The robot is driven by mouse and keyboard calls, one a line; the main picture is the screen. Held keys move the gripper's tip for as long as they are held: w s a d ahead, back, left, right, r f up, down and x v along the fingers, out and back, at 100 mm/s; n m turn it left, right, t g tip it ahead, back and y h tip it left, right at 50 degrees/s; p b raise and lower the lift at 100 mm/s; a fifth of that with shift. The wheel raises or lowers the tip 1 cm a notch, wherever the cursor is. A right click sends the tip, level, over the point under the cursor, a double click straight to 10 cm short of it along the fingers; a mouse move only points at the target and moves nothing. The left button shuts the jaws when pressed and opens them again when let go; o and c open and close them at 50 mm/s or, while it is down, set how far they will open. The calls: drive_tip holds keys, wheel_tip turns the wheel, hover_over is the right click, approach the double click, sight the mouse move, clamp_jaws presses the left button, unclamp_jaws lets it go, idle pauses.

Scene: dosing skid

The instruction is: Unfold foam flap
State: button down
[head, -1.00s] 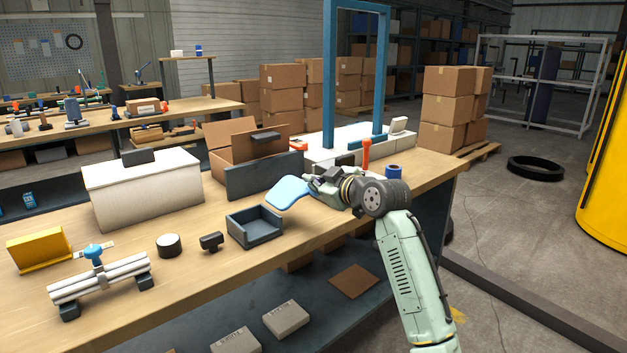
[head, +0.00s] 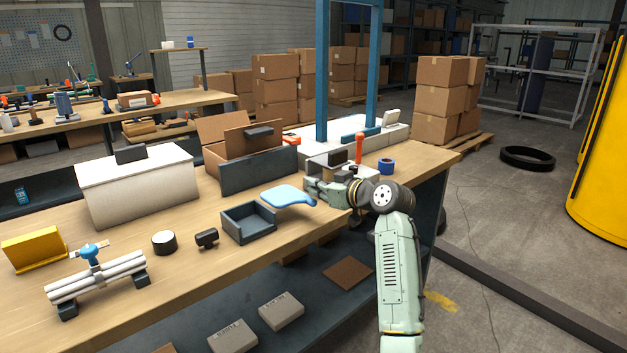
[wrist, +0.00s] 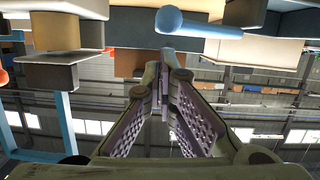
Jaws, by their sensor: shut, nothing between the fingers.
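The foam flap (head: 286,195) is a light blue sheet near the front edge of the workbench, beside the dark open-sided tray (head: 248,222). Its right end looks rounded and thicker. In the wrist view a blue piece with a rounded end (wrist: 200,25), apparently the flap seen edge-on, shows beyond the fingertips. My gripper (head: 309,188) is just behind and right of the flap in the head view. Its fingers (wrist: 167,56) come together at the tips with nothing between them. I cannot tell whether they touch the flap.
An orange-topped post (head: 359,148) and a blue tape roll (head: 386,166) stand behind my arm. A dark upright panel (head: 258,170) fronts an open cardboard box (head: 222,130). A black cylinder (head: 164,242) and clamped white tubes (head: 95,277) are at left.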

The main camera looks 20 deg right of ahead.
drive_tip(key=shift+w+d+f+m, duration=0.1)
drive_tip(key=shift+d+f+m, duration=0.1)
drive_tip(key=shift+f+m, duration=0.25)
idle(0.4)
